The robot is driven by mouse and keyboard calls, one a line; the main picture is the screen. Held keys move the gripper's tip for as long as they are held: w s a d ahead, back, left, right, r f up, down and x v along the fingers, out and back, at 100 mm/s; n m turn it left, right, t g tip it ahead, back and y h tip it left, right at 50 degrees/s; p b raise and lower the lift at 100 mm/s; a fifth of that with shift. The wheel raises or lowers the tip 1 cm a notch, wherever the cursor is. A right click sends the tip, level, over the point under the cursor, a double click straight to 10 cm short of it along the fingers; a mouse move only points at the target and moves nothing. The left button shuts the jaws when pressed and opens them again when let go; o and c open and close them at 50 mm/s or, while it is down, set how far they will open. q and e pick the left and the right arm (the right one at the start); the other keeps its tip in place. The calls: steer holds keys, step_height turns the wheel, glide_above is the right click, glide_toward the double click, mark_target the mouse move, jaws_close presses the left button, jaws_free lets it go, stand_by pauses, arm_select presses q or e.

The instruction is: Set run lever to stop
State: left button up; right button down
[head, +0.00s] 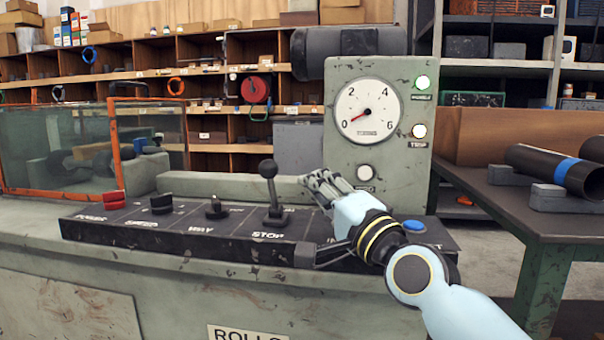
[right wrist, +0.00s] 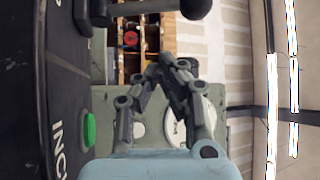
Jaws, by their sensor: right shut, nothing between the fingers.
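The run lever (head: 268,190) is a dark lever with a round ball knob on the black control panel (head: 140,222). It stands nearly upright in its slot, with the word STOP (head: 267,235) printed in front of it. My right gripper (head: 318,180) is shut and empty, just right of the lever and apart from it. In the right wrist view my shut right gripper (right wrist: 168,58) points up the picture, and the lever's dark knob (right wrist: 194,8) shows at the top edge, partly cut off. My left gripper is not in view.
A blue button (head: 414,226) is at the right. A green button (right wrist: 89,130) shows by my wrist. The gauge post (head: 378,150) rises behind my gripper.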

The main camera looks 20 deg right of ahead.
steer(key=v, duration=0.3)
steer(key=shift+s+f, duration=0.3)
steer(key=shift+f, duration=0.1)
steer(key=shift+s, duration=0.3)
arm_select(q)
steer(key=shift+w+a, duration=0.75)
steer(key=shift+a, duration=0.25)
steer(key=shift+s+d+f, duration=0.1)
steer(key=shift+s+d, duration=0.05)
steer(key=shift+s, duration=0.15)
arm_select(e)
steer(key=shift+d, duration=0.1)
